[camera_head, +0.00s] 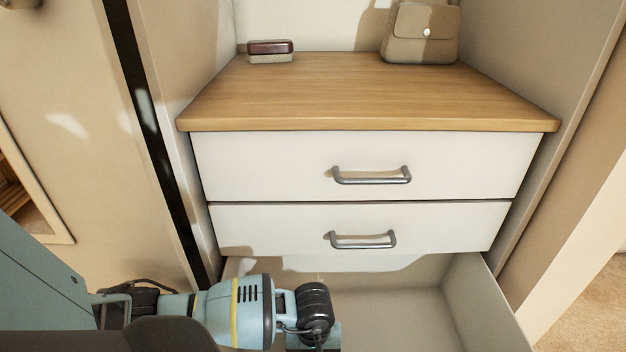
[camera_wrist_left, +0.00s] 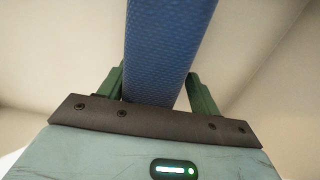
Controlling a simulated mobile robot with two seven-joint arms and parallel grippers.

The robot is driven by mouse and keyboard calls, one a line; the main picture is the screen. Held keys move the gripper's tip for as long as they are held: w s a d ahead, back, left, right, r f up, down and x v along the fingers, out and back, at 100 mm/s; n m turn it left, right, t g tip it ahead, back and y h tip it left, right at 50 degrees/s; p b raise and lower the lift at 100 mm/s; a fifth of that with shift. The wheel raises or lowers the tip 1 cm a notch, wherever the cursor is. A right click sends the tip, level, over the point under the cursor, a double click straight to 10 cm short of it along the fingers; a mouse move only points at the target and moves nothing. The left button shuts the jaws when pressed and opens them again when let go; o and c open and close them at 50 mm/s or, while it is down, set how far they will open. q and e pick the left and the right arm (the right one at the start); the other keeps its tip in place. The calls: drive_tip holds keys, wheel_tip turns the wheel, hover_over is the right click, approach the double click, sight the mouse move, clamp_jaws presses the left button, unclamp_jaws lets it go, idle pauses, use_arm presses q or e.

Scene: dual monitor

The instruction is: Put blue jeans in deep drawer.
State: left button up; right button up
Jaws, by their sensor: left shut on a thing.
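The blue jeans (camera_wrist_left: 165,50) show in the left wrist view as a folded-looking band of textured blue cloth. My left gripper (camera_wrist_left: 158,92) is shut on them, with a green finger on each side. In the head view my left arm reaches in from the left over the open deep drawer (camera_head: 466,300) at the bottom. Its fingers and the jeans are not visible in that view. The drawer's visible inside is pale and looks empty; its front part is cut off by the picture edge. My right gripper is not in view.
Two closed white drawers (camera_head: 290,165) with metal handles (camera_head: 371,176) are above the open one. A wooden top (camera_head: 360,95) bears a brush-like item (camera_head: 270,50) and a beige bag (camera_head: 421,35). Closet side walls (camera_head: 560,90) stand close on both sides.

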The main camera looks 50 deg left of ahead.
use_arm(q)
drive_tip(key=shift+f, duration=0.15)
drive_tip(key=o, duration=1.3)
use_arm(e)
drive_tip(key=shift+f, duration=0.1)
